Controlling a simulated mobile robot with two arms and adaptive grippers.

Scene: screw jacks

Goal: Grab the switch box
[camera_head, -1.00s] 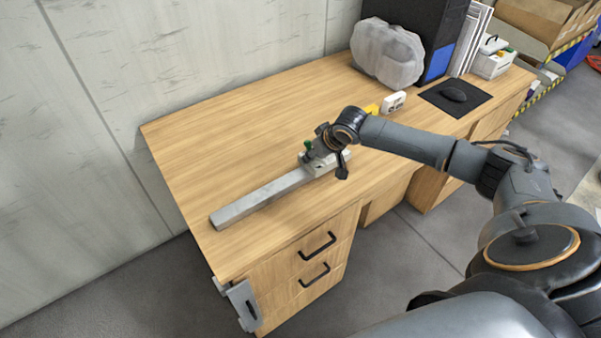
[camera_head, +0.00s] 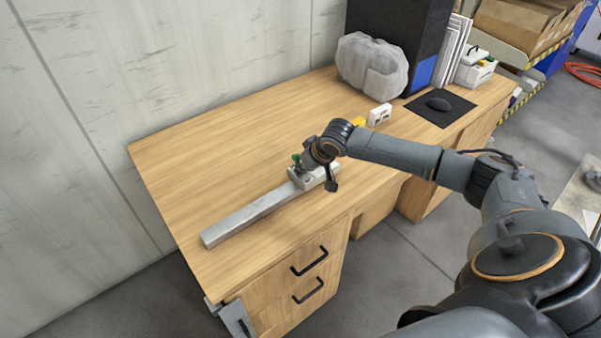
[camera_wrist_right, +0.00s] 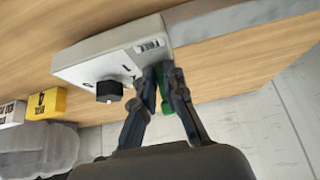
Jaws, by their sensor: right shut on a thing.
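The switch box is a pale box (camera_head: 315,180) at the right end of a long grey metal bar (camera_head: 250,213) on the wooden desk. In the right wrist view the switch box (camera_wrist_right: 95,58) shows a black knob, a small label and a green part. My right gripper (camera_head: 307,163) is at the box. In the right wrist view its fingers (camera_wrist_right: 159,78) are closed around the green part at the box's edge. The fingers partly hide this green part. The box appears to rest on the desk. My left gripper is not in view.
A small white and yellow item (camera_head: 379,114) lies behind my right arm. A wrapped grey lump (camera_head: 372,66), a black computer tower (camera_head: 400,40) and a mouse pad (camera_head: 455,113) stand farther back.

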